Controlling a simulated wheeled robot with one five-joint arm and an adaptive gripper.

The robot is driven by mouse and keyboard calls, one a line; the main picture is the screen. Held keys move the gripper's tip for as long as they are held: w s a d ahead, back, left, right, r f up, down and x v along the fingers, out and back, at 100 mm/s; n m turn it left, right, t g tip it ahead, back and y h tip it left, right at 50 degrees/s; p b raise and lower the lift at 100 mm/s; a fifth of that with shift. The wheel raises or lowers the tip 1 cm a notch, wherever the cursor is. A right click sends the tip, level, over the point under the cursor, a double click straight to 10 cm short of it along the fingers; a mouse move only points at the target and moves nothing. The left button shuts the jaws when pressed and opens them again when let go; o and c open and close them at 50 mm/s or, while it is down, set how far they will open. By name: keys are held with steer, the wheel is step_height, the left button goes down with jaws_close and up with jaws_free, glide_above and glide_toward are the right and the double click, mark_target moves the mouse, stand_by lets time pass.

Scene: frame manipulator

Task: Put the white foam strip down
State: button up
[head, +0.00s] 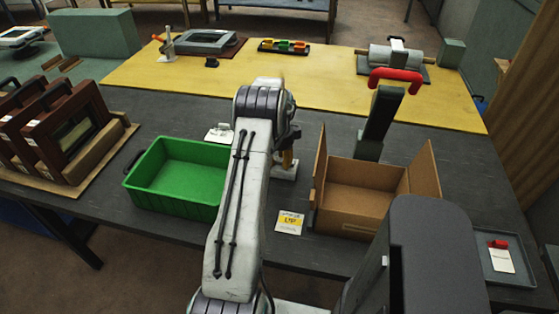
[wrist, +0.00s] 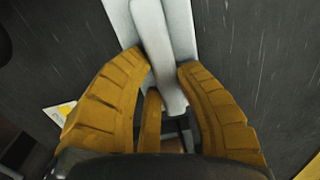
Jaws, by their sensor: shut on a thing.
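My gripper (head: 288,153) is low over the dark table between the green crate and the cardboard box, mostly hidden behind my arm in the head view. In the wrist view its orange-yellow fingers (wrist: 164,66) are closed around the white foam strip (wrist: 163,45). The strip runs up out of the top of the wrist view, with a narrow raised bar along a wider flat part. In the head view a white end of it (head: 286,172) shows just below the fingers, close to the tabletop. I cannot tell whether it touches the table.
A green crate (head: 135,186) stands left and an open cardboard box (head: 350,217) right. A card with a yellow label (head: 290,222) lies in front. A red-handled tool (head: 377,125) stands behind the box. Framed panels (head: 62,135) stand far left; a yellow mat (head: 300,85) covers the back.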

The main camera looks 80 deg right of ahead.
mark_target(279, 166)
steer(key=shift+f, duration=0.2)
steer(key=o, duration=0.9)
steer(key=shift+r, duration=0.1)
steer(key=shift+c, duration=0.2)
step_height(279, 166, up, 12)
steer(key=shift+a+b, duration=0.25)
steer(key=shift+b, duration=0.2)
steer(key=shift+w+r, duration=0.1)
steer(key=shift+r, duration=0.05)
